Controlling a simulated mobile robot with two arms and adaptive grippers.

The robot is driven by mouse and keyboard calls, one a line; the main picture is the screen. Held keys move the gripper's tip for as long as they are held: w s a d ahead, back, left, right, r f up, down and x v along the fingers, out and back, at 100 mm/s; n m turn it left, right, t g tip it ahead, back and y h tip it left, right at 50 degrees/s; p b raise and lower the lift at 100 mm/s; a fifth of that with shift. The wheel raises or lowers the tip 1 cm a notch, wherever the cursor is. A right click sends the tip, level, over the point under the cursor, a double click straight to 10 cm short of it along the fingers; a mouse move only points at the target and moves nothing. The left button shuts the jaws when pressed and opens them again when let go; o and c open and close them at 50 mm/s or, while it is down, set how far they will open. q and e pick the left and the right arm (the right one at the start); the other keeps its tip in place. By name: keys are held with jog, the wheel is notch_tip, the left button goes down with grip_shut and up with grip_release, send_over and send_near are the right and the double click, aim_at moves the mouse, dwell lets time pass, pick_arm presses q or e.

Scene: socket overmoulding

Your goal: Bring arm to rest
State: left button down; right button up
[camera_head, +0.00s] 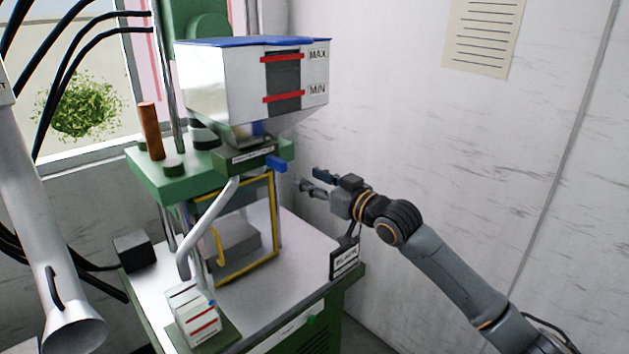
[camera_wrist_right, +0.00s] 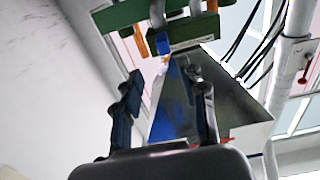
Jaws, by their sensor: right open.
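My right arm comes in from the lower right in the head view. Its gripper (camera_head: 312,182) is open and empty, in the air to the right of the moulding machine, near the blue tab (camera_head: 276,164) under the hopper (camera_head: 252,85). In the right wrist view the two fingers (camera_wrist_right: 166,100) stand apart with nothing held between them. Part of the hopper (camera_wrist_right: 244,108) shows behind and right of the fingers there. My left gripper is not seen in either view.
The machine has a green plate (camera_head: 172,182), a yellow-framed guard (camera_head: 247,277) and a white table (camera_head: 150,290). A tag reading BLACK (camera_head: 344,263) hangs by the table's right edge, below my right wrist. A labelled box (camera_head: 192,314) stands at the front. The white wall (camera_head: 430,140) is behind my right arm.

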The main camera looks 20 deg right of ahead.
jog(key=shift+s+d, duration=0.1)
jog(key=shift+s, duration=0.1)
dwell(0.3)
